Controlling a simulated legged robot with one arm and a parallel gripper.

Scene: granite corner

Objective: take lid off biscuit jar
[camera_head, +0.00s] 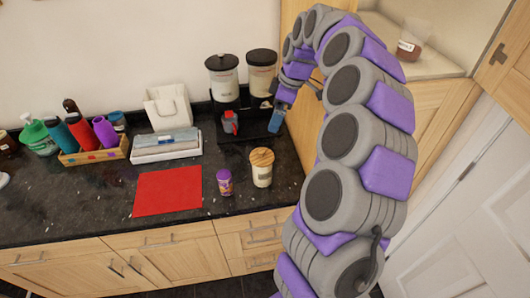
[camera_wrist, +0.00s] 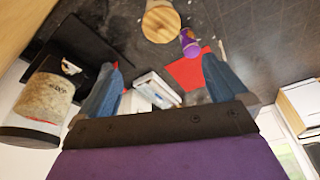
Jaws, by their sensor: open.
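A jar (camera_head: 262,174) with a round wooden lid (camera_head: 262,156) stands upright on the dark counter, and the lid sits on it. In the wrist view the wooden lid (camera_wrist: 161,23) shows from above at the top, beyond my fingertips. My gripper (camera_head: 277,122) is above and behind the jar in the head view, near the black rack. In the wrist view my gripper (camera_wrist: 165,75) has its two blue fingers wide apart with nothing held between them. The fingers are apart from the jar.
A purple bottle (camera_head: 224,182) stands just left of the jar, beside a red mat (camera_head: 168,191). Two black-lidded canisters (camera_head: 222,77) stand behind on the black rack (camera_head: 258,124). A white tray (camera_head: 166,153) and a bottle crate (camera_head: 94,153) are further left. The counter's front edge is close.

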